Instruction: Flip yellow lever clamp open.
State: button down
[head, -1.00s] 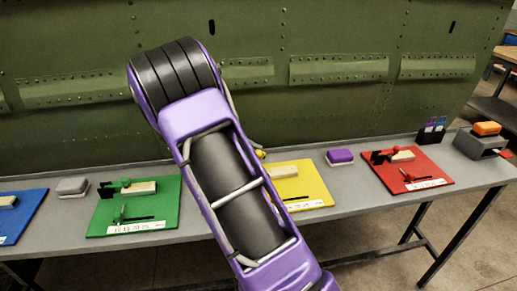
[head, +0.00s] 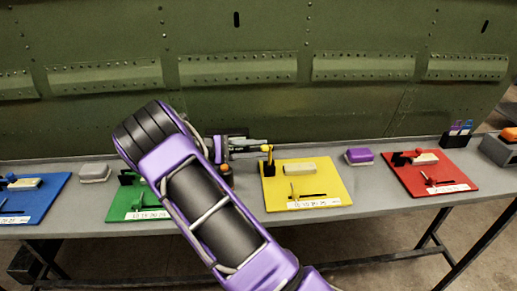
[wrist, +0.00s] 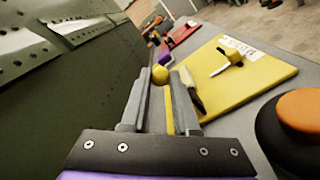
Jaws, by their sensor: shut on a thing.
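The yellow board (head: 335,187) lies flat on the grey table. Its yellow lever clamp (head: 268,156) stands about upright on a black mount at the board's back left corner. My gripper (head: 262,146) reaches it from the left. In the wrist view, my gripper (wrist: 167,108) has its grey fingers on either side of the yellow lever (wrist: 168,110), shut on it. The lever's round yellow knob (wrist: 160,75) shows just past the fingertips. A pale block (head: 287,168) lies beside the clamp, and a small yellow T-handle (wrist: 231,58) stands in a slot of the board.
The green fuselage wall (wrist: 70,90) rises close behind the table. A green board (head: 120,205) lies left, partly behind my arm. A purple-topped block (head: 359,155) and red board (head: 440,180) are right. An orange-and-black round thing (wrist: 300,110) is near my gripper's right side.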

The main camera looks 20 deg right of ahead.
dwell(0.3)
jog(key=c, duration=0.7)
grip_release()
jog(key=shift+o, duration=0.2)
jog(key=v, duration=1.7)
jog(key=shift+a+b, duration=0.25)
jog(key=shift+b, duration=0.05)
jog(key=shift+w+r, duration=0.1)
jog(key=shift+r, duration=0.1)
